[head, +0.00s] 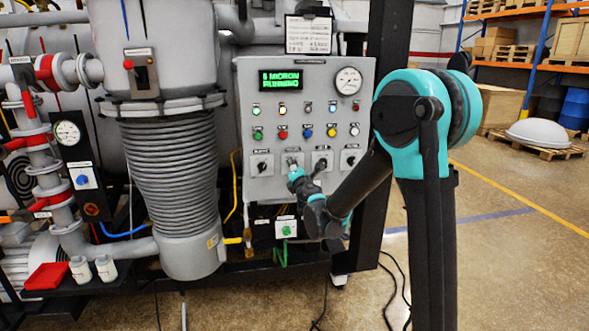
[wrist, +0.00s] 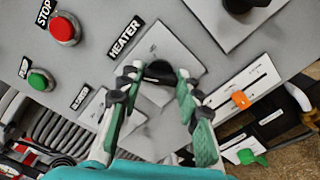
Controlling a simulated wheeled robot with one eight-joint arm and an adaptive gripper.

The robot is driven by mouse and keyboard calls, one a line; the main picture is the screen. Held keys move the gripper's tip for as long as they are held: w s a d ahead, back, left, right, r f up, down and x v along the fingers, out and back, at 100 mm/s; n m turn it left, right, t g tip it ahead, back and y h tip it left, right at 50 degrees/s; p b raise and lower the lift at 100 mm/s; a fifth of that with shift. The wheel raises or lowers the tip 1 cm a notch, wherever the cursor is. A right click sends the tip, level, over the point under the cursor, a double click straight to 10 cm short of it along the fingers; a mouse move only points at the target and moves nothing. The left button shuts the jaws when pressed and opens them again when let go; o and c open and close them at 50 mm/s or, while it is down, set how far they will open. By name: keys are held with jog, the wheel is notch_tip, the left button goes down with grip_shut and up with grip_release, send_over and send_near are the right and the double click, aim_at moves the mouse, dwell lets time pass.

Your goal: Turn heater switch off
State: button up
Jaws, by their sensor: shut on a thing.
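The heater switch is a black rotary knob (wrist: 160,71) on a pale square plate, beside a black HEATER label (wrist: 124,40). In the wrist view my gripper (wrist: 158,82) has a finger on either side of the knob and is shut on it. The fingers hide part of the knob and its markings, so its exact setting is hard to read. In the head view my gripper (head: 293,174) is at the lower row of switches on the grey control panel (head: 305,78), and it covers much of the heater switch's plate.
Several coloured buttons sit above, including a red stop button (wrist: 65,28). A green display (head: 281,81) reads as running. The floor (head: 520,255) at right is open.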

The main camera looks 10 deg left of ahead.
jog(key=o, duration=1.2)
jog(key=shift+c, duration=0.2)
jog(key=v, duration=1.2)
jog(key=s+d+f+m+g+h, duration=0.2)
jog(key=d+f+m+h, duration=0.1)
jog(key=d+m, duration=0.4)
jog(key=s+d+f+m+g+h, duration=0.2)
jog(key=s+d+f+m+h, duration=0.15)
jog(key=d, duration=0.65)
jog(key=s+d+f+m+g+h, duration=0.1)
jog(key=s+d+f+m+h, duration=0.15)
jog(key=d+m, duration=0.45)
jog(key=s+d+f+m+g+y, duration=0.1)
jog(key=s+f+m+g, duration=0.3)
jog(key=s, duration=0.5)
jog(key=s+d+f+m+g+y, duration=0.1)
jog(key=s+f+m+g+y, duration=0.2)
jog(key=s+f+m, duration=0.3)
jog(key=s+f+g, duration=0.1)
jog(key=s+f, duration=0.2)
jog(key=s, duration=0.1)
